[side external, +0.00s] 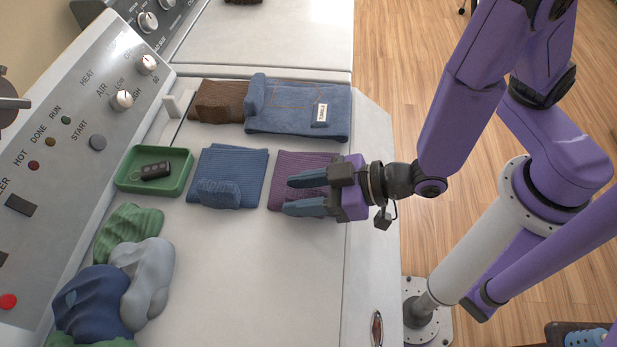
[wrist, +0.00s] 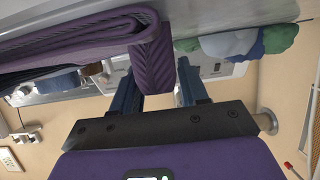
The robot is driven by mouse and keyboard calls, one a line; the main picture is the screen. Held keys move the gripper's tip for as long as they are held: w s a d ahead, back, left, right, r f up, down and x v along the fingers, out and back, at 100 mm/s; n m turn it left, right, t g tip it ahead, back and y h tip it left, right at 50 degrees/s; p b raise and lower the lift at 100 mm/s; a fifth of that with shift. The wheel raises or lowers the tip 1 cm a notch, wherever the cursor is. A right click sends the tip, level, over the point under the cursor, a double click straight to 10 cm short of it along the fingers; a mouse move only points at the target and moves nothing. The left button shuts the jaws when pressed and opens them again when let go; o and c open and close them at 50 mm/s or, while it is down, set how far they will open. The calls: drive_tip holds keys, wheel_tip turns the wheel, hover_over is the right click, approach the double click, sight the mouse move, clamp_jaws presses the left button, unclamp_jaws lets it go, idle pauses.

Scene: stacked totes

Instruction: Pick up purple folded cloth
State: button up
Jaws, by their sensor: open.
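The purple folded cloth (side external: 290,162) lies flat on the white machine top in the side external view, and my gripper covers part of it. My gripper (side external: 288,194) is open, its two blue-grey fingers pointing left over the cloth. In the wrist view the cloth (wrist: 75,42) fills the upper left, and a rolled or folded part of it appears between the fingers of my gripper (wrist: 157,82), nearer the left one. I cannot tell whether either finger touches it.
A blue folded cloth (side external: 243,165) lies just left of the purple one. A brown cloth (side external: 215,103) and a denim piece (side external: 290,122) lie behind. A green tray (side external: 186,168) holds a dark key fob. Crumpled cloths (side external: 105,300) lie front left; the front middle is clear.

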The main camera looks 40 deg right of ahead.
clamp_jaws()
idle(0.3)
